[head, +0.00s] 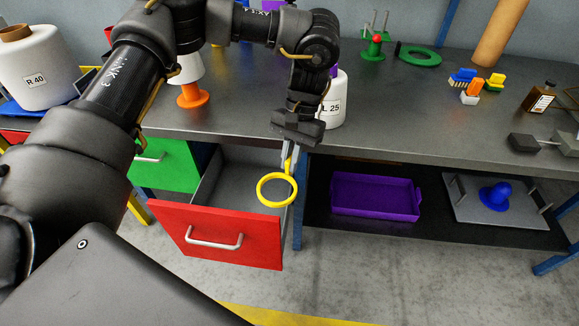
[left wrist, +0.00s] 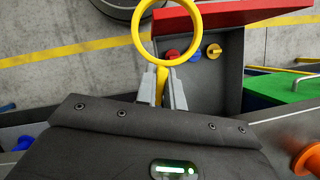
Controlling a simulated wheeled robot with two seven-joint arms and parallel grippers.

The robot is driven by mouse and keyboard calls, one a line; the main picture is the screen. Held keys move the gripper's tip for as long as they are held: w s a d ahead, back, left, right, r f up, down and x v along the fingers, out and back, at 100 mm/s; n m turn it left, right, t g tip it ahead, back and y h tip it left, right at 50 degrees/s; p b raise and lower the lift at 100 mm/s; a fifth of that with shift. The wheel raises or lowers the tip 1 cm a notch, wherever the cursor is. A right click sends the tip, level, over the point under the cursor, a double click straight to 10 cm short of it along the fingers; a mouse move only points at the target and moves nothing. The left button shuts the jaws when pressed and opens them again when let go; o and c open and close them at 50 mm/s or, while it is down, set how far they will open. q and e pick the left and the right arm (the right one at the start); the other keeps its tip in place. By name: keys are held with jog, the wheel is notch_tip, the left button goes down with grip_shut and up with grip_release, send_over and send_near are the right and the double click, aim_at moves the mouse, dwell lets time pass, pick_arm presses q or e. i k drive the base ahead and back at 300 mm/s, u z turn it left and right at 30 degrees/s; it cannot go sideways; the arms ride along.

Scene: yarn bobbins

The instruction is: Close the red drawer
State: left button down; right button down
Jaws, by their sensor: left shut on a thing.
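The red drawer (head: 222,234) stands pulled out below the bench top, its front facing the floor space, with a silver handle (head: 214,240). My left gripper (head: 290,160) points down above the drawer's right side. It is shut on the stem of a yellow ring (head: 277,190). The ring hangs over the open drawer near its right wall, behind the red front. In the left wrist view the yellow ring (left wrist: 168,32) is between the fingers (left wrist: 163,82). Small red, blue and yellow pieces (left wrist: 193,54) lie inside the drawer. My right gripper is not seen.
A green drawer (head: 166,166) is to the left. A purple tray (head: 375,195) and a grey tray (head: 470,212) sit on the lower shelf. The bench top (head: 420,120) holds cones, brushes and a bottle (head: 539,98). Floor before the red drawer is clear.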

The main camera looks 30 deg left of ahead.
aim_at(226, 220)
jog(key=u, duration=0.3)
jog(key=k, duration=0.5)
jog(key=u, duration=1.4)
